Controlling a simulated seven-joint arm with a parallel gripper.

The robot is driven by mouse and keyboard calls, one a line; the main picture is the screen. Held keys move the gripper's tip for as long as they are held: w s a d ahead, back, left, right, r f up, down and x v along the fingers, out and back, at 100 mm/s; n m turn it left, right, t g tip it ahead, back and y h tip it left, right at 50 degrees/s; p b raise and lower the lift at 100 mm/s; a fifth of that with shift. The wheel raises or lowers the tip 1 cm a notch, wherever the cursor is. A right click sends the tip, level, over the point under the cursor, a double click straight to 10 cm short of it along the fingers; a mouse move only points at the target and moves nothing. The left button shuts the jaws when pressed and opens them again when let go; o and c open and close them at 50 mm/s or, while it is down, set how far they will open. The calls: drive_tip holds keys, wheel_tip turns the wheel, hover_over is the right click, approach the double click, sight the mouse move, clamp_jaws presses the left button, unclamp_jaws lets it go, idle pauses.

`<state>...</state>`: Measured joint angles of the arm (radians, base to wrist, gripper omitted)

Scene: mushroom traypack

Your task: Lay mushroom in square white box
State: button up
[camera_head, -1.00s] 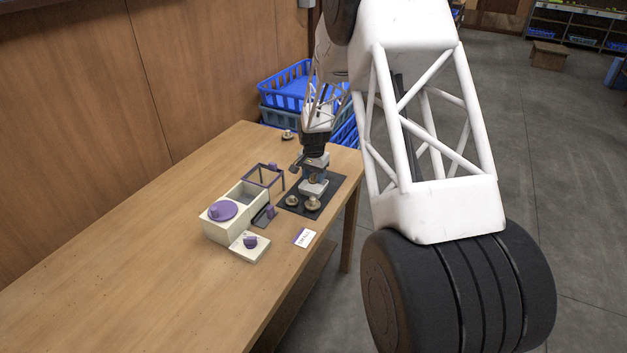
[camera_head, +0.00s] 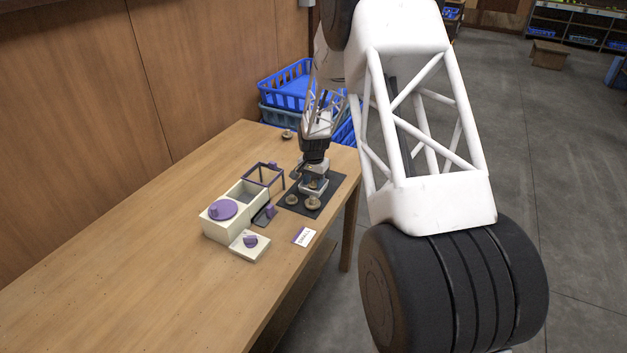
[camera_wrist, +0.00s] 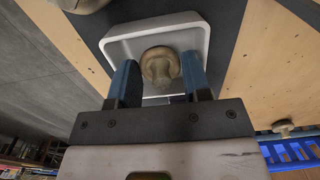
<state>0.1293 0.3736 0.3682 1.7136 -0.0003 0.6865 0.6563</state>
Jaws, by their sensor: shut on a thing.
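The square white box (camera_head: 318,193) stands on a dark mat, and its rim and inner wall fill the top middle of the wrist view (camera_wrist: 197,28). A tan-brown mushroom (camera_wrist: 160,68) is between the two blue fingers of my gripper (camera_wrist: 160,80), which is shut on it. It lies within the box outline in the wrist view. In the head view my gripper (camera_head: 313,178) is directly above the box, with the mushroom (camera_head: 313,184) low between the fingers. I cannot tell whether the mushroom touches the box floor.
Two mushrooms (camera_head: 291,200) (camera_head: 312,204) lie on the dark mat (camera_head: 330,199) before the box. Another mushroom (camera_head: 287,134) is at the table's back. The table's left is clear.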

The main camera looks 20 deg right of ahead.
sight(314, 180)
drive_tip(key=shift+f, duration=0.1)
drive_tip(key=o, duration=0.4)
wheel_tip(314, 180, up, 13)
drive_tip(key=shift+r, duration=0.1)
idle(0.7)
idle(0.5)
